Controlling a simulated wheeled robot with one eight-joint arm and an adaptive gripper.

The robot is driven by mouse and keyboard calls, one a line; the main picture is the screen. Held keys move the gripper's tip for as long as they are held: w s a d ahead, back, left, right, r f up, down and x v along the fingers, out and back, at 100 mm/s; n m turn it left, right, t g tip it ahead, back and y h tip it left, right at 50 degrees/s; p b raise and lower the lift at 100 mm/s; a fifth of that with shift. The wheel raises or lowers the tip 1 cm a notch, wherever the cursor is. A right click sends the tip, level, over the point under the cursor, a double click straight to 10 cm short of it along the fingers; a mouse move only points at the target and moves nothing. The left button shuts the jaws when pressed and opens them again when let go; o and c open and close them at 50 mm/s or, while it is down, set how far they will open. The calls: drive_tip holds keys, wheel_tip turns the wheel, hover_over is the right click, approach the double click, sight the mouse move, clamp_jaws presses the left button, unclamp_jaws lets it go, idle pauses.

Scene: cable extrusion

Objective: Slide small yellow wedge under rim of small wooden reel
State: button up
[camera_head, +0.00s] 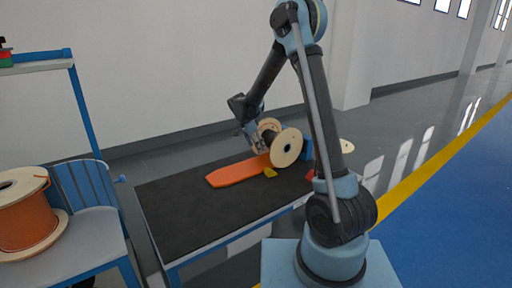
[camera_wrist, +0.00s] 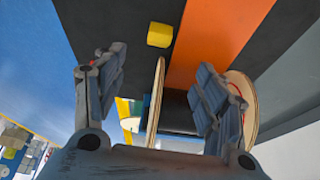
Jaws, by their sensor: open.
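The small wooden reel (camera_head: 287,148) lies on its side on the black table, its pale round flanges standing upright and its core dark. The small yellow wedge (camera_head: 270,172) lies on the table at the foot of the near flange. In the wrist view the wedge (camera_wrist: 160,35) shows just beyond the flange edge (camera_wrist: 155,100), with a narrow gap seen between them. My gripper (camera_head: 256,143) is open and empty above the reel's left side. In the wrist view its fingers (camera_wrist: 163,70) are spread over the reel, one at each side of the near flange. Contact cannot be told.
A flat orange piece (camera_head: 238,171) lies on the black table (camera_head: 185,215) and runs towards the reel. A blue block (camera_head: 307,149) stands right of the reel. A larger reel with orange cable (camera_head: 28,222) is on a separate stand at left. The table's left part is clear.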

sight(267, 169)
drive_tip(key=shift+f, duration=0.1)
drive_tip(key=x, duration=1.7)
drive_tip(key=shift+s+f, duration=0.1)
drive_tip(key=shift+f, duration=0.1)
drive_tip(key=c, duration=1.2)
